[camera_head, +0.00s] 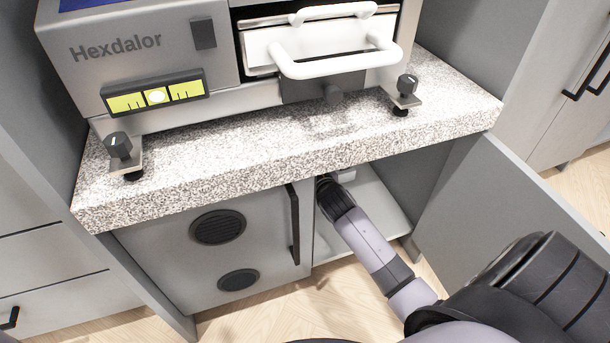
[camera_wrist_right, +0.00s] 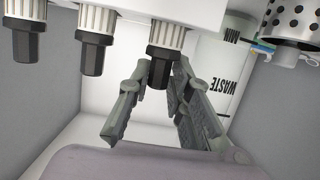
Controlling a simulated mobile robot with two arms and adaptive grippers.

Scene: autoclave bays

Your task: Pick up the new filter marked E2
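No marking E2 is readable in either view. In the right wrist view, several white fittings with ribbed collars and black caps hang in a row from a white block; I cannot tell whether any is the filter. My right gripper (camera_wrist_right: 158,72) has its two fingers on either side of the rightmost black cap (camera_wrist_right: 157,75). Whether the fingers touch or clamp this cap is unclear. In the head view, my right arm reaches into the open cabinet (camera_head: 385,205) under the counter, and its gripper is hidden there. My left gripper is not in view.
The open cabinet door (camera_head: 500,215) is to the right. The Hexdalor machine (camera_head: 150,45) sits on the speckled counter (camera_head: 230,165).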

